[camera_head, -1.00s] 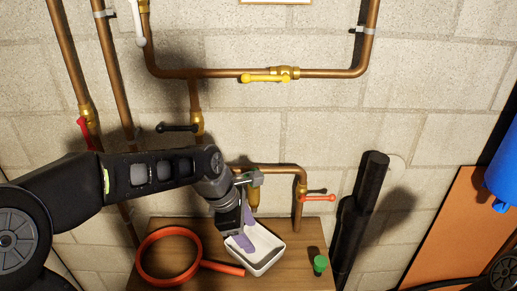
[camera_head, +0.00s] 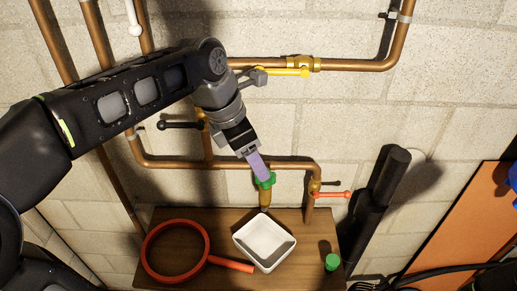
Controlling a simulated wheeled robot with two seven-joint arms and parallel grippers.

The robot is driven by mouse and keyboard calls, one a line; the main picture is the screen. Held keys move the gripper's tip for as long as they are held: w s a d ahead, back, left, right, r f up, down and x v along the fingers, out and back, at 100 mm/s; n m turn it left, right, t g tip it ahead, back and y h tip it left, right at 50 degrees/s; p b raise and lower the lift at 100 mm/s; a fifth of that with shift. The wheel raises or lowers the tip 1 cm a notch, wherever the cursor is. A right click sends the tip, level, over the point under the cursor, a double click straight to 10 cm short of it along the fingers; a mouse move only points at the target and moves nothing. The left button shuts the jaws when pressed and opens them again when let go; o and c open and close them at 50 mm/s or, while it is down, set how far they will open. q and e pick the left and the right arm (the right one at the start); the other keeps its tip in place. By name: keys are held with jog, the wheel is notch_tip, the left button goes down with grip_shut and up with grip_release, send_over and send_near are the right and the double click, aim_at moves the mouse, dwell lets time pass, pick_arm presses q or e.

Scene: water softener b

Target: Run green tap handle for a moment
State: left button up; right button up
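The green tap handle (camera_head: 264,181) sits on a brass tap (camera_head: 265,199) below the lower copper pipe. My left gripper (camera_head: 258,166) reaches down from above, its purple fingertips at the green handle and partly in front of it. They seem to touch the handle or nearly so. The fingers overlap from this angle, so I cannot tell whether they are open or shut. A white square tray (camera_head: 239,240) stands below the tap on the wooden table. No water stream is visible. My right gripper is not in view.
An orange-red ring with a handle (camera_head: 207,240) and a green-topped object (camera_head: 331,262) flank the tray. Black (camera_head: 180,125), yellow (camera_head: 285,72) and red (camera_head: 333,194) valve handles sit on nearby pipes. A thick black pipe (camera_head: 379,190) stands to the right.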

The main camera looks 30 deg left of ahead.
pick_arm(q)
jog(key=shift+s+d, duration=0.1)
jog(key=b+x, duration=0.4)
jog(key=x, duration=0.1)
jog(key=shift+c, duration=0.9)
jog(key=shift+r, duration=0.1)
jog(key=c, duration=0.6)
